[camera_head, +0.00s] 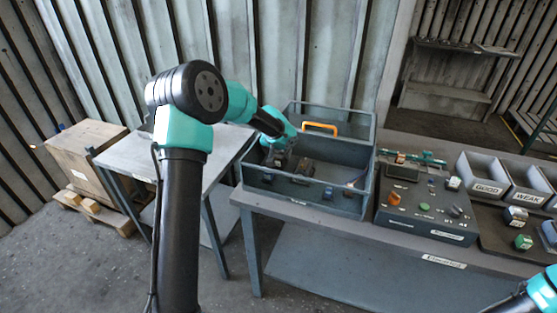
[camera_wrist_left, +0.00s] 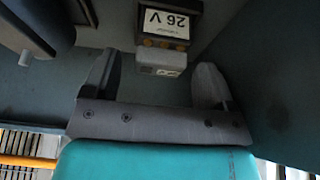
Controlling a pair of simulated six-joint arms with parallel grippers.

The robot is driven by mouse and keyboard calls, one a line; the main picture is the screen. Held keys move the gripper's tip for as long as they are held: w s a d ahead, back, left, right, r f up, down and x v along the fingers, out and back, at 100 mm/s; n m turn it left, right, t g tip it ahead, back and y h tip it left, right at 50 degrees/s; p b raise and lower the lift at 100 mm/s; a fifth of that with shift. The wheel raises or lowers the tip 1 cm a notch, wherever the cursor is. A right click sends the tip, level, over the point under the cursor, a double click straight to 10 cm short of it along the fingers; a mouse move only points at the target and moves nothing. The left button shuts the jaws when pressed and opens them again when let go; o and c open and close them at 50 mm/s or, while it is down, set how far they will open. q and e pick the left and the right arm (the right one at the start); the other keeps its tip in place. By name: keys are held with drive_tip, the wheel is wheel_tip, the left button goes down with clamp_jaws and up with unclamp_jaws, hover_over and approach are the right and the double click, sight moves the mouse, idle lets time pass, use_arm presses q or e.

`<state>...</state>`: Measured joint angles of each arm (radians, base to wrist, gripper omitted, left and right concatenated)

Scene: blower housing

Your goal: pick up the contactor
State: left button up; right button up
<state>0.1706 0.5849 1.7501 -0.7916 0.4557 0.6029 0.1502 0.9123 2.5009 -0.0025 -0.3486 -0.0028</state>
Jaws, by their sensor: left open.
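My left gripper (camera_head: 279,160) reaches down into the left part of a grey open-topped toolbox (camera_head: 318,202). In the left wrist view the left gripper (camera_wrist_left: 157,66) is open, its two grey fingers apart. A dark block with a white label reading "26 V" (camera_wrist_left: 168,24), upside down in the picture, lies just beyond and between the fingertips. It has brass-coloured terminals and a pale lower part. It looks like the contactor, but I cannot be certain. The fingers do not visibly hold it. In the head view it is hard to tell apart beneath the gripper. My right gripper is out of view.
Other dark parts (camera_head: 302,172) lie in the toolbox, which has walls and an orange handle (camera_head: 320,127). A rounded dark part (camera_wrist_left: 35,35) is left of the fingers. A control panel (camera_head: 425,208) and bins marked GOOD (camera_head: 487,188) and WEAK stand to the right.

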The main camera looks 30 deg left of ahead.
use_arm(q)
drive_tip(key=shift+x, duration=0.8)
drive_tip(key=c, duration=1)
